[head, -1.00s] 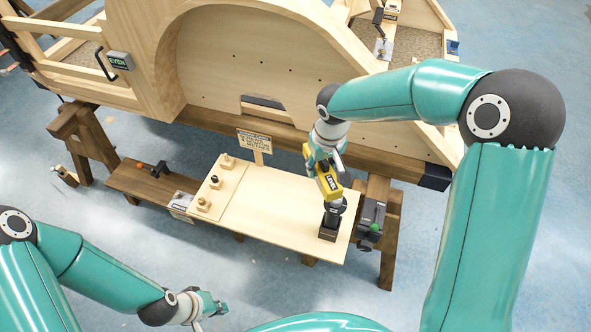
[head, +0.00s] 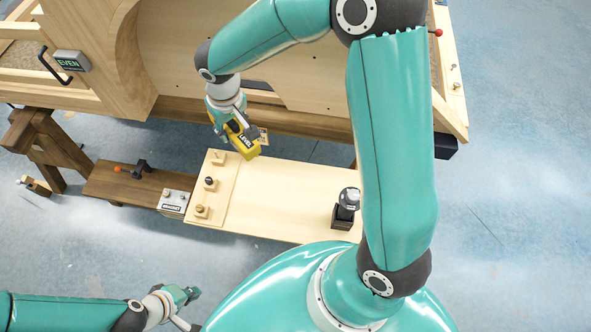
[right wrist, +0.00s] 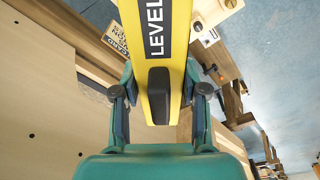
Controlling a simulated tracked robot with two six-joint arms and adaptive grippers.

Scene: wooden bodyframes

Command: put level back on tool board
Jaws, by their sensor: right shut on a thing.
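The yellow level (head: 245,148) with a black LEVEL label is held in my right gripper (head: 233,124). It hangs tilted over the back left part of the pale wooden tool board (head: 285,190). In the right wrist view the level (right wrist: 182,45) sits between the two fingers of my right gripper (right wrist: 160,95), which are shut on it. The left strip of the board carries several small blocks or knobs (head: 201,210). My left gripper (head: 186,307) is open and empty at the lower left, apart from the board.
A black holder with a dark, silver-topped tool (head: 345,208) stands at the board's right. A small sign (head: 264,136) is partly hidden behind the level. A labelled box (head: 173,201) sits left of the board. The big wooden bodyframe (head: 220,95) rises behind. The board's middle is clear.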

